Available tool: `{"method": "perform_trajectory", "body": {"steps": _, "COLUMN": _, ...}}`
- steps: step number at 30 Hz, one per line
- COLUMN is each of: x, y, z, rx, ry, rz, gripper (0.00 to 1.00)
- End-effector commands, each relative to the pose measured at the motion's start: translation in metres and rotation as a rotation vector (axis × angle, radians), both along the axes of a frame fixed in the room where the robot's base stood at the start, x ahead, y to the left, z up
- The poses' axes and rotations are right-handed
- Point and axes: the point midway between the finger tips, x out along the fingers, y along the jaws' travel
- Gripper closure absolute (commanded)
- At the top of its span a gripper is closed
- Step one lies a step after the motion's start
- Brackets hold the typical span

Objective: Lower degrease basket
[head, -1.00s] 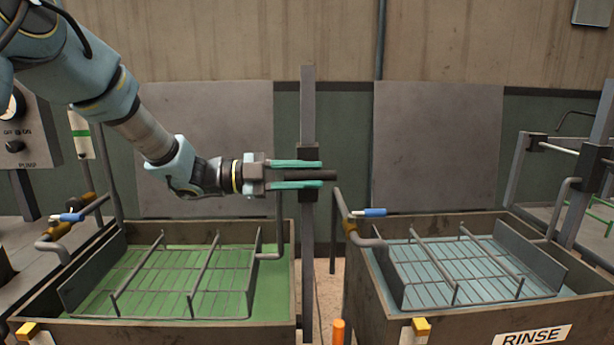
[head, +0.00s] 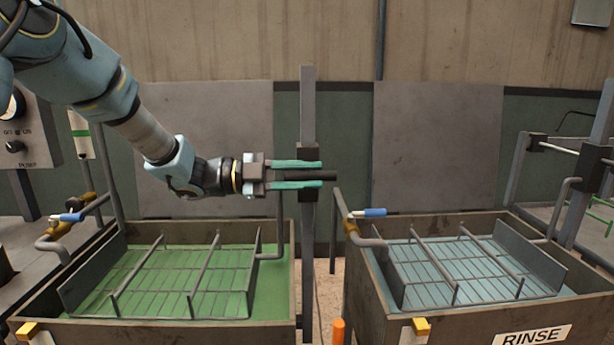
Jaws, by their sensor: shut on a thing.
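My gripper (head: 296,175) is shut on a dark bar handle (head: 322,176) in front of the upright post between the two tanks. A bent rod (head: 281,228) runs up from the basket's right side toward my gripper. No name label shows on this left tank. A dark block (head: 309,152) is on the post (head: 308,100), partly hidden behind my fingers.
The right tank (head: 450,330), labelled RINSE, holds bluish liquid and another wire basket (head: 475,264). Blue-handled valves (head: 72,217) stand at the tanks' rear left corners. A pump control box (head: 28,128) is at far left. A narrow gap separates the tanks.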

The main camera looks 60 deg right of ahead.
Motion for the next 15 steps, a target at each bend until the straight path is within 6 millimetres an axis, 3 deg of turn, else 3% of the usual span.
{"method": "perform_trajectory", "body": {"steps": 8, "x": -0.001, "y": 0.002, "z": -0.011, "rx": 0.013, "ry": 0.0, "rz": -0.003, "gripper": 1.0}}
{"method": "perform_trajectory", "body": {"steps": 15, "x": -0.001, "y": 0.002, "z": -0.039, "rx": 0.015, "ry": 0.0, "rz": -0.003, "gripper": 1.0}}
